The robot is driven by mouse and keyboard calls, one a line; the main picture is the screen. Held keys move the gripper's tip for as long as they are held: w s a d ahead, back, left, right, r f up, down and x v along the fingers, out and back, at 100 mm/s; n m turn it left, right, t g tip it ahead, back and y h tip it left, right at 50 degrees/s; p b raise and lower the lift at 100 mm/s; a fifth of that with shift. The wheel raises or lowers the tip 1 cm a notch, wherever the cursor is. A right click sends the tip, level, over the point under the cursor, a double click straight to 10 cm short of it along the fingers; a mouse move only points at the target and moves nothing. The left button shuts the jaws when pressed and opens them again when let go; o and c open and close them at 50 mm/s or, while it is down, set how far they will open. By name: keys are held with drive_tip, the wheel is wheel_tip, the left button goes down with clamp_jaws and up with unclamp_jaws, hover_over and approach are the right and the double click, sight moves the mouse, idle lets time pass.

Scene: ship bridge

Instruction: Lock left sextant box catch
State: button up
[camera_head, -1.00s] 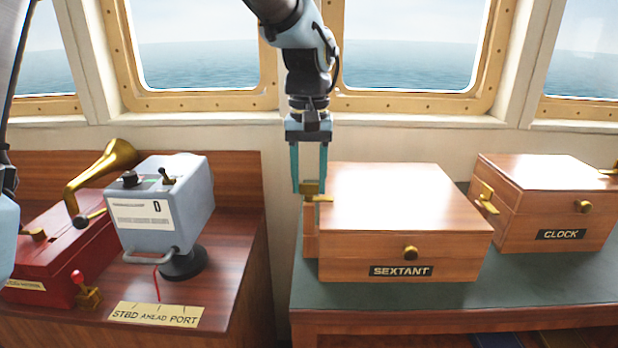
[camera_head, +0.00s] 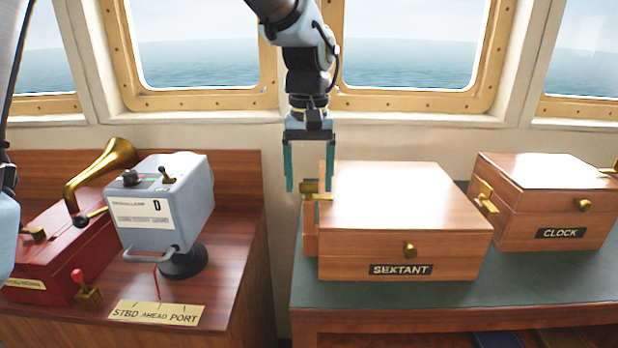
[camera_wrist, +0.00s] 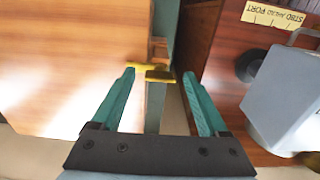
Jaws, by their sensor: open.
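The wooden sextant box (camera_head: 400,205) stands on the green-topped desk with its lid down. Its name plate and a brass knob are on the front. The brass left catch (camera_head: 313,190) is at the box's left side; in the wrist view the catch (camera_wrist: 158,73) shows at the box's edge, beyond and between my fingers. My gripper (camera_head: 308,188) points down over the catch with its teal fingers apart. My open gripper also shows in the wrist view (camera_wrist: 157,75), holding nothing. Whether a finger touches the catch cannot be told.
The wooden clock box (camera_head: 548,205) stands to the right, with brass catches. A grey control box (camera_head: 165,205) with a handle and a red box with a brass horn (camera_head: 95,175) stand on the left console. A gap separates console and desk.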

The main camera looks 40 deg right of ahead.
drive_tip(key=shift+r, duration=0.1)
wheel_tip(320, 180, up, 11)
drive_tip(key=b, duration=0.2)
drive_tip(key=shift+f, duration=0.2)
drive_tip(key=shift+a, duration=0.1)
idle(0.4)
